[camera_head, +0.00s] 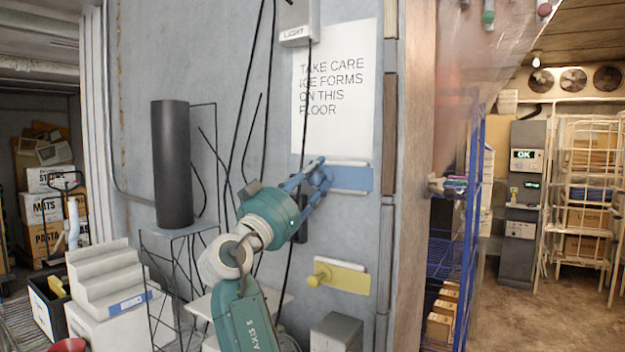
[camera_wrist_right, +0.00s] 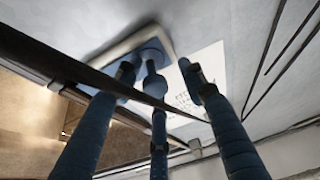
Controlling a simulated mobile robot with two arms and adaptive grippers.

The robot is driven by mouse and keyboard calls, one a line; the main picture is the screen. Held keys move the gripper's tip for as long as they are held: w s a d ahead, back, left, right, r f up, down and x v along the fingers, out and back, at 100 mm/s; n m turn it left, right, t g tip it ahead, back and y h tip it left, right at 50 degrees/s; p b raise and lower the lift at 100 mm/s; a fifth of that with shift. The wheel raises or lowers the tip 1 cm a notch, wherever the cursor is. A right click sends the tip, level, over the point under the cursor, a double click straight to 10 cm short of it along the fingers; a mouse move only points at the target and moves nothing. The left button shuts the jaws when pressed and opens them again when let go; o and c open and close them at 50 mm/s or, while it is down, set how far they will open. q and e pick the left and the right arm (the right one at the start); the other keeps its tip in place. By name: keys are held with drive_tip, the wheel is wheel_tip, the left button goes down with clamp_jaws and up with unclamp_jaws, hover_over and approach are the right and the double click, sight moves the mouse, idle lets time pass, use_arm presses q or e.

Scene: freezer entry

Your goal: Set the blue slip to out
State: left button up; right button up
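The blue slip (camera_head: 350,179) lies on a pale backing on the grey wall, below the printed notice. Its right part shows in the head view; its left end is hidden behind my right gripper (camera_head: 320,175). In the right wrist view the blue slip's round knob (camera_wrist_right: 152,47) shows just beyond the fingertips. My right gripper's blue fingers (camera_wrist_right: 158,78) are spread apart, with the knob in front of or between their tips; I cannot tell whether they touch it. My left gripper is not in view.
A yellow slip (camera_head: 347,279) with a knob at its left end is below. Black cables (camera_head: 291,215) hang down the wall near my gripper. A dark cylinder (camera_head: 172,165) stands on a wire stand at left. A blue rack (camera_head: 470,220) stands right of the wall's edge.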

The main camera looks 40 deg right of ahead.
drive_tip(key=v, duration=1.2)
drive_tip(key=shift+a+f, duration=0.1)
